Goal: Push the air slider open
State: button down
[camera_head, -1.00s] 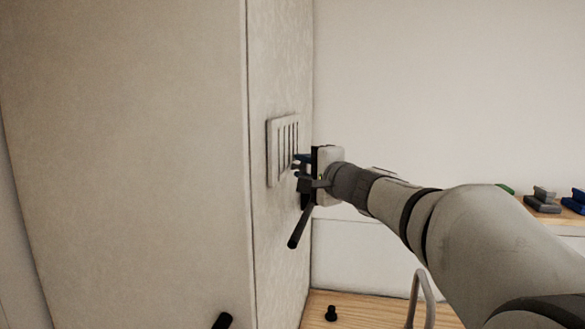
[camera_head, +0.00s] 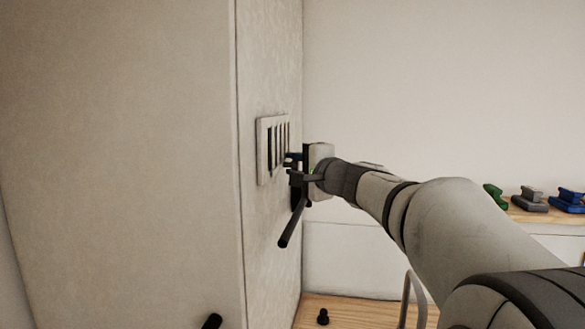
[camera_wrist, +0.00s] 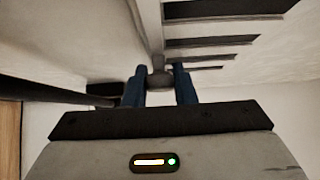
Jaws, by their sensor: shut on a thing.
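The air slider (camera_head: 263,152) is a pale slatted vent on the narrow side face of the large pale upright block, left of centre in the head view. Several dark slots show in it. In the wrist view its slotted plate (camera_wrist: 215,28) fills the upper right. My gripper (camera_head: 289,161) is at the vent's right edge. In the wrist view its blue fingers are shut on a small grey knob (camera_wrist: 160,80) at the end of a pale bar of the slider. The knob is hidden in the head view.
A black lever handle (camera_head: 292,224) angles down just below my gripper; it also shows at left in the wrist view (camera_wrist: 45,92). Green (camera_head: 494,196), grey (camera_head: 530,199) and blue (camera_head: 567,200) pieces sit on a shelf at right. A small black knob (camera_head: 323,317) stands on the wood below.

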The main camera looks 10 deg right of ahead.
jog(key=c, duration=1.4)
grip_release()
jog(key=shift+w+d, duration=0.15)
jog(key=shift+o, duration=1.1)
jog(key=b+v, duration=0.2)
jog(key=v, duration=0.6)
